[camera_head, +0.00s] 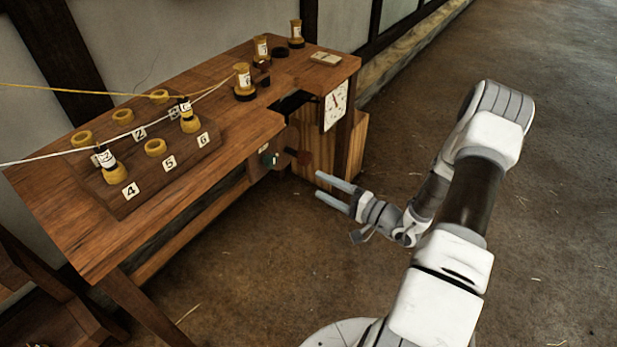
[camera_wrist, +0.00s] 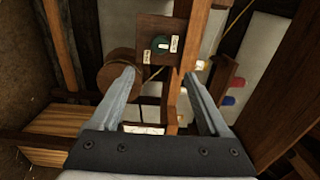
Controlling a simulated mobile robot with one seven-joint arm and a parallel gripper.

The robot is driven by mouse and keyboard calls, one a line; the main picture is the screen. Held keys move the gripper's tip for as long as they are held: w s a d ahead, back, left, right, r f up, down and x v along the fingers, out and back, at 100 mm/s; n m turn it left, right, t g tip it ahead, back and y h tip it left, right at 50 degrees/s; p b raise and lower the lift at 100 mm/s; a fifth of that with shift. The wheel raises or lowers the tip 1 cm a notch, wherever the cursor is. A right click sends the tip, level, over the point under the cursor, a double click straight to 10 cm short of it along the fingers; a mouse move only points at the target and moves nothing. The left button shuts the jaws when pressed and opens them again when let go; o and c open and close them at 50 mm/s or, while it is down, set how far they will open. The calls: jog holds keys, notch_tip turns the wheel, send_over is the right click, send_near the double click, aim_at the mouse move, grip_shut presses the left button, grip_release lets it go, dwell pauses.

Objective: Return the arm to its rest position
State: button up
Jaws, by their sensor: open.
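My gripper (camera_head: 336,191) is open, with nothing between its fingers. In the head view it is out in front of the bench's right end, apart from the bench and below the level of its top. My arm reaches to it from the lower right, bent at a high elbow. In the wrist view both fingers of my gripper (camera_wrist: 160,95) show, spread apart. Beyond them is a dark panel with a green round knob (camera_wrist: 160,44), which also shows under the bench in the head view (camera_head: 268,159).
The wooden bench (camera_head: 222,160) bears a numbered board (camera_head: 143,190) with yellow rings and two labelled bobbins with cords. More labelled bobbins (camera_head: 243,82) stand farther back. Open floor (camera_head: 560,170) lies to the right.

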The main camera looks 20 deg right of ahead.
jog(key=shift+s+d, duration=0.4)
jog(key=shift+s, duration=0.15)
jog(key=s+a+r+n+g+y, duration=0.35)
jog(key=a+r+n+g, duration=0.35)
jog(key=a+r+g, duration=0.35)
jog(key=s+a+r+n+g+h, duration=0.45)
jog(key=s+r+h, duration=0.2)
jog(key=s, duration=0.35)
jog(key=s+d+r+t+h, duration=0.4)
jog(key=s+r+t+h, duration=0.3)
jog(key=r, duration=0.4)
notch_tip(320, 180, up, 14)
jog(key=s+g+p, duration=0.1)
jog(key=p, duration=1.3)
jog(key=shift+d+m+h, duration=0.2)
jog(key=shift+m+h, duration=0.1)
jog(key=shift+m, duration=0.15)
